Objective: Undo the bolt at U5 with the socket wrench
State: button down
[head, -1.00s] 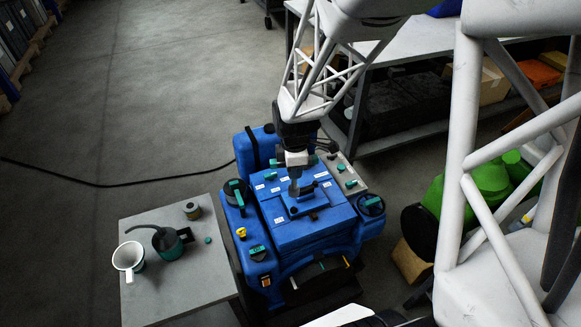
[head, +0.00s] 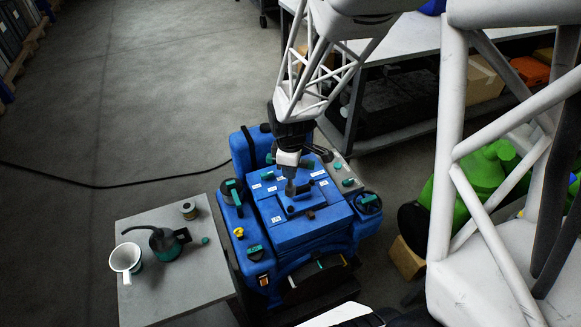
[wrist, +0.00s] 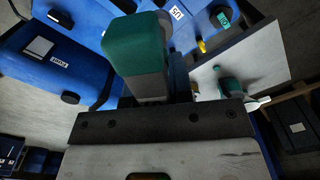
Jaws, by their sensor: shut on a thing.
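My gripper (head: 288,170) is above the blue engine (head: 318,230), shut on the socket wrench (head: 290,188). The wrench points down at the raised blue block on the engine's top cover. In the wrist view the teal and grey wrench (wrist: 138,55) sticks out in front of the gripper's dark plate. A white label reading U5 (wrist: 177,13) shows on the blue cover beyond it. The bolt at U5 cannot be made out, and whether the wrench's end touches anything is hidden.
A grey side table (head: 165,290) at left holds a white mug (head: 125,259), a dark oil can (head: 165,243) and a small tin (head: 189,210). A workbench (head: 420,55) stands behind at right. A green machine (head: 480,180) is at right. Teal-handled parts stick up from the engine.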

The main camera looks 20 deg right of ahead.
aim_at(290, 187)
jog(key=m, duration=0.6)
jog(key=shift+f+m, duration=0.3)
jog(key=shift+m, duration=0.1)
jog(key=m, duration=0.3)
jog(key=shift+f+m, duration=0.25)
jog(key=shift+m, duration=0.15)
jog(key=m, duration=0.3)
jog(key=shift+f+m, duration=0.25)
jog(key=shift+m, duration=0.05)
jog(key=m, duration=0.3)
jog(key=shift+f+m, duration=0.25)
jog(key=shift+m, duration=0.15)
jog(key=m, duration=0.3)
jog(key=shift+f+m, duration=0.25)
jog(key=shift+m, duration=0.05)
jog(key=m, duration=0.3)
jog(key=shift+f+m, duration=0.25)
jog(key=shift+m, duration=0.15)
jog(key=m, duration=0.3)
jog(key=shift+f+m, duration=0.25)
jog(key=shift+m, duration=0.05)
jog(key=shift+f, duration=1.6)
jog(key=shift+f, duration=0.2)
